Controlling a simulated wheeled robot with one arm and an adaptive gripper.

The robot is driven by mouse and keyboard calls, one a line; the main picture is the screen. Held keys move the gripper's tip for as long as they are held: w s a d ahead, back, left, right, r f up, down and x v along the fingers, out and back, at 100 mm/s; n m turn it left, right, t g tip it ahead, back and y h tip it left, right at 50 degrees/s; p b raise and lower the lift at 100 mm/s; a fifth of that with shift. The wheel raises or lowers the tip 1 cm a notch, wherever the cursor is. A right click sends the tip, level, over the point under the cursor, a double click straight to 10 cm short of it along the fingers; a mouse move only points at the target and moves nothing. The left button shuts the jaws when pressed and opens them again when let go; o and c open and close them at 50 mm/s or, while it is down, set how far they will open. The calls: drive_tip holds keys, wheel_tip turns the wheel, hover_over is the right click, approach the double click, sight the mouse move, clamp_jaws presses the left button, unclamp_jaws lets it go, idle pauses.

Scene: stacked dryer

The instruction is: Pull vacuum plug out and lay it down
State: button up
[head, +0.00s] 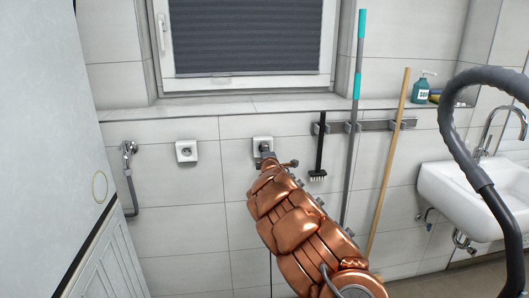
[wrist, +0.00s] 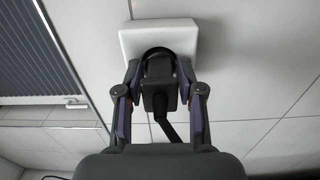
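The black vacuum plug (wrist: 158,88) sits at a white wall socket in the wrist view, with its black cord (wrist: 172,132) running down from it. The socket (wrist: 185,38) is a square white box on the tiled wall; it also shows in the head view (head: 262,143). My gripper (wrist: 159,72) reaches to the wall with one finger on each side of the plug. The fingers are drawn in to about the plug's width and look shut on it. In the head view my gripper (head: 265,160) hides most of the plug.
A second white socket (head: 187,151) and a water tap with a hose (head: 129,150) are to the left. A brush (head: 318,150) and long handles (head: 388,160) hang from a rack at right. A sink (head: 475,190) and a grey vacuum hose (head: 468,150) are further right.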

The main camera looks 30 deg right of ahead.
clamp_jaws()
drive_tip(key=shift+s+a, duration=0.15)
drive_tip(key=shift+s, duration=0.15)
drive_tip(key=shift+s+a, duration=0.25)
drive_tip(key=shift+s, duration=0.4)
drive_tip(key=shift+v, duration=1.95)
drive_tip(key=shift+b, duration=0.35)
